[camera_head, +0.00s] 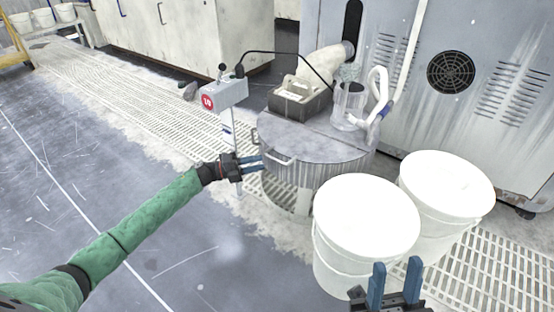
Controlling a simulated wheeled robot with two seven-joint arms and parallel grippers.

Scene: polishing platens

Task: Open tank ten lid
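Tank ten (310,181) is a round grey tank, marked by a grey box with a red number disc (208,102) on a post beside it. Its lid (318,152) is a flat grey half-round plate that lies flat on top, with a bar handle (279,161) at its front edge and another handle (256,136) at its left. My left gripper (262,163) has its blue fingers slightly apart, pointing right, just left of the front handle; contact cannot be told. My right gripper (396,268) is open and empty at the bottom, in front of the white buckets.
Two white lidded buckets (366,216) (447,187) stand right of the tank. A dark tray (300,102) and a clear container (349,106) with a white hose sit on the tank's rear top. A grey machine cabinet (470,100) stands behind. Open floor (180,250) lies at left.

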